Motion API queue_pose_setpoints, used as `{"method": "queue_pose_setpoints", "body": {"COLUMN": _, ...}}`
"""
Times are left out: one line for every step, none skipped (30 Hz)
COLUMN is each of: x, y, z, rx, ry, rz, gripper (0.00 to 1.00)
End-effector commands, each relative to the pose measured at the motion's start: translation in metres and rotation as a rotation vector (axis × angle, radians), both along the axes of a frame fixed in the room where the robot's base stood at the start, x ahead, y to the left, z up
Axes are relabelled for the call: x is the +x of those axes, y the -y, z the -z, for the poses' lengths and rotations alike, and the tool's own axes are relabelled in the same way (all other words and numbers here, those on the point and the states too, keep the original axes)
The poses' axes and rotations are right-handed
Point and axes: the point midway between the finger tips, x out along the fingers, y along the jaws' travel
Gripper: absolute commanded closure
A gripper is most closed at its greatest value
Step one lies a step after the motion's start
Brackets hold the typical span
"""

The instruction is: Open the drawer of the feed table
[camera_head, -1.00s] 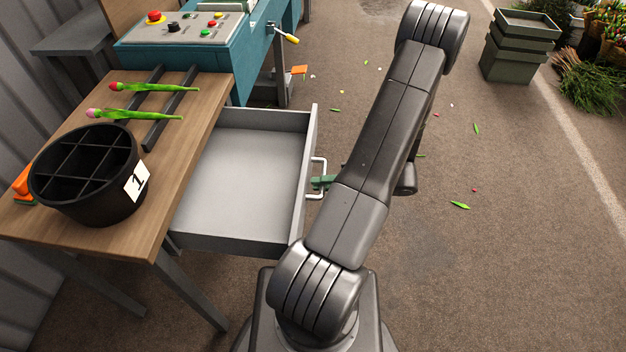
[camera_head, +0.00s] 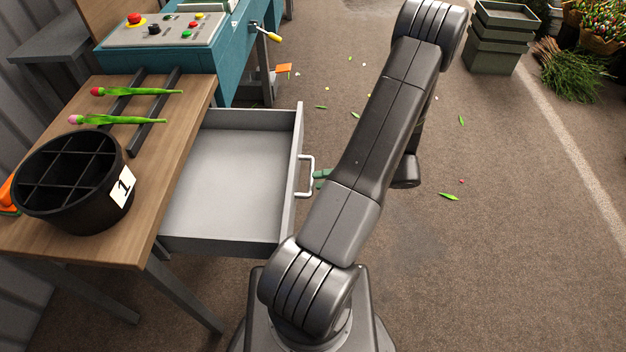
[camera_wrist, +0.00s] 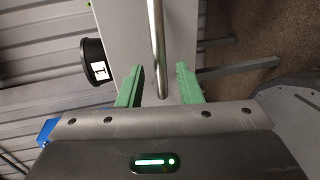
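The feed table (camera_head: 150,228) has a wooden top, and its grey drawer (camera_head: 225,180) is pulled well out to the right, with an empty inside. A metal bar handle (camera_head: 307,178) is on the drawer's front; the bar also shows in the wrist view (camera_wrist: 158,45). My gripper (camera_wrist: 159,78) has two green fingers, spread apart. The end of the handle bar shows between them with a gap on each side. In the head view, my gripper (camera_head: 321,178) is right at the handle's outer side, mostly hidden behind my arm.
A black divided bucket (camera_head: 75,185) marked 1 and two tulips (camera_head: 130,121) (camera_head: 135,91) are on the table. A teal machine (camera_head: 235,50) with a control panel stands behind. Stacked green crates (camera_head: 495,40) stand at the back right. The floor on the right is open, with scattered leaves.

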Motion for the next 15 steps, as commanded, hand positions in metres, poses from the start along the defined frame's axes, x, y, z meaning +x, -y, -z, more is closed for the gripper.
{"method": "queue_pose_setpoints", "body": {"x": 0.0, "y": 0.014, "z": -0.003, "rx": -0.003, "ry": 0.003, "rz": 0.004, "gripper": 0.68}}
{"method": "queue_pose_setpoints", "body": {"x": -0.001, "y": 0.021, "z": -0.004, "rx": -0.002, "ry": 0.002, "rz": 0.006, "gripper": 0.68}}
{"method": "queue_pose_setpoints", "body": {"x": -0.002, "y": 0.03, "z": -0.006, "rx": -0.002, "ry": 0.002, "rz": 0.005, "gripper": 0.68}}
{"method": "queue_pose_setpoints", "body": {"x": -0.002, "y": 0.037, "z": -0.008, "rx": -0.003, "ry": 0.003, "rz": 0.004, "gripper": 0.68}}
{"method": "queue_pose_setpoints", "body": {"x": -0.003, "y": 0.044, "z": -0.009, "rx": -0.002, "ry": 0.002, "rz": 0.005, "gripper": 0.68}}
{"method": "queue_pose_setpoints", "body": {"x": -0.004, "y": 0.052, "z": -0.011, "rx": -0.002, "ry": 0.002, "rz": 0.004, "gripper": 0.68}}
{"method": "queue_pose_setpoints", "body": {"x": -0.004, "y": 0.058, "z": -0.012, "rx": -0.003, "ry": 0.002, "rz": 0.005, "gripper": 0.68}}
{"method": "queue_pose_setpoints", "body": {"x": -0.005, "y": 0.064, "z": -0.013, "rx": -0.002, "ry": 0.002, "rz": 0.004, "gripper": 0.68}}
{"method": "queue_pose_setpoints", "body": {"x": -0.005, "y": 0.071, "z": -0.015, "rx": -0.002, "ry": 0.001, "rz": 0.003, "gripper": 0.68}}
{"method": "queue_pose_setpoints", "body": {"x": -0.006, "y": 0.076, "z": -0.016, "rx": -0.003, "ry": 0.002, "rz": 0.004, "gripper": 0.68}}
{"method": "queue_pose_setpoints", "body": {"x": -0.006, "y": 0.08, "z": -0.016, "rx": -0.002, "ry": 0.001, "rz": 0.003, "gripper": 0.68}}
{"method": "queue_pose_setpoints", "body": {"x": -0.006, "y": 0.084, "z": -0.017, "rx": -0.001, "ry": 0.0, "rz": 0.001, "gripper": 0.68}}
{"method": "queue_pose_setpoints", "body": {"x": -0.007, "y": 0.088, "z": -0.018, "rx": -0.001, "ry": 0.0, "rz": 0.001, "gripper": 0.68}}
{"method": "queue_pose_setpoints", "body": {"x": -0.007, "y": 0.09, "z": -0.019, "rx": -0.002, "ry": 0.0, "rz": 0.001, "gripper": 0.68}}
{"method": "queue_pose_setpoints", "body": {"x": -0.007, "y": 0.093, "z": -0.019, "rx": -0.002, "ry": 0.0, "rz": 0.001, "gripper": 0.68}}
